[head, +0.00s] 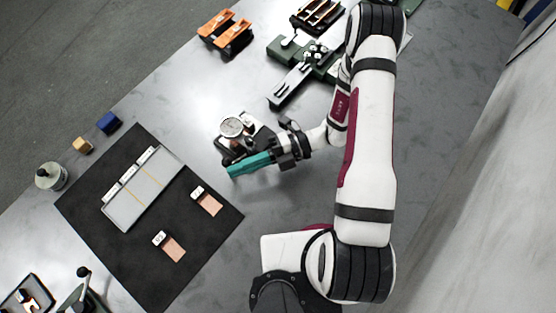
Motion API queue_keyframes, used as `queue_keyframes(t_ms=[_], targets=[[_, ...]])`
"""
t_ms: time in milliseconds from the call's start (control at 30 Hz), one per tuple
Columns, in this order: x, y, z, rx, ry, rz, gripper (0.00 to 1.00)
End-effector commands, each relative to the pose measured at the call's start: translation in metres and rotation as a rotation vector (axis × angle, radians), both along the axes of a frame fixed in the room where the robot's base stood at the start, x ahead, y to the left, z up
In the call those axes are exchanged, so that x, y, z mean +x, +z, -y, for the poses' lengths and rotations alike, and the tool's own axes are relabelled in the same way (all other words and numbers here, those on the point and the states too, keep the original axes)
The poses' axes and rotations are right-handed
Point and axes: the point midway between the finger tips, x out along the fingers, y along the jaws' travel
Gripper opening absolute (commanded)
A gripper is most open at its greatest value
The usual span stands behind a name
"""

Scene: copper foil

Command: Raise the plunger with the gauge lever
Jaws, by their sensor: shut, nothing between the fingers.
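A dial gauge (232,127) with a round pale face stands on a dark base near the middle of the table. My gripper (232,172), with teal fingers, is shut and empty. It lies just in front of the gauge base, its fingertips pointing left. The gripper partly covers the lower side of the gauge stand. The lever and plunger are too small to make out, and I cannot tell whether the fingers touch the lever.
A black mat (85,207) at left holds a grey tray (122,213) and two copper foil pieces (208,204) (174,250) with white tags. A blue block (108,122), a yellow block (82,145) and a bottle (51,176) stand beyond it.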

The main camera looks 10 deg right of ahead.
Motion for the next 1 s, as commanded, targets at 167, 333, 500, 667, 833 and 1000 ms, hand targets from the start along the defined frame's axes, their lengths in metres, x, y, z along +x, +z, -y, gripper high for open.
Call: queue_keyframes(t_ms=[167,333,500,667,833,1000], targets=[[-0.022,0.013,0.021,0.000,-0.009,0.003,0.00],[-0.018,0.017,0.072,-0.001,-0.007,0.004,0.00],[-0.016,0.019,0.101,0.000,-0.002,0.001,0.00],[-0.016,0.020,0.108,0.000,0.000,0.000,0.00],[-0.017,0.046,0.109,-0.048,0.135,0.246,0.00],[-0.038,0.110,0.107,-0.088,0.641,0.989,0.00]])
